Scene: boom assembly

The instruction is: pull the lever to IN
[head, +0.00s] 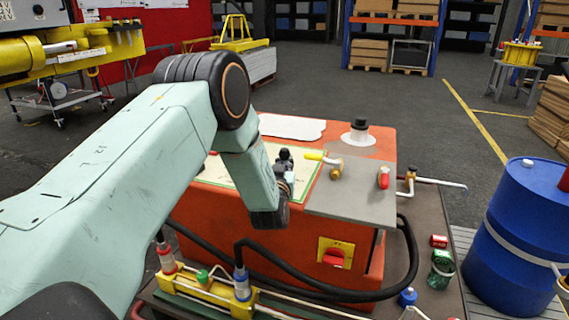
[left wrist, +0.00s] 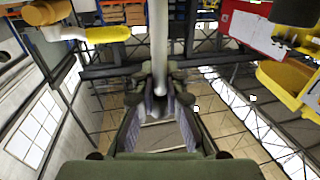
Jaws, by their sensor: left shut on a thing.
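My left gripper (head: 286,160) is over the top of the orange cabinet (head: 215,202), near the green-edged pale panel (head: 252,168). In the left wrist view, my left gripper (left wrist: 160,92) is shut on a pale grey rod, the lever (left wrist: 158,45), which stands between its fingers. The lever's lower part is hidden by the fingers. In the head view the arm and gripper cover most of it, and no IN mark can be read. My right gripper is not in view.
Right of my gripper are a yellow-handled brass valve (head: 336,171), a black knob (head: 359,126) and a red knob (head: 384,178). A yellow plate with a red switch (head: 334,258) is on the cabinet's front. Black hoses run below. A blue barrel (head: 515,225) stands at right.

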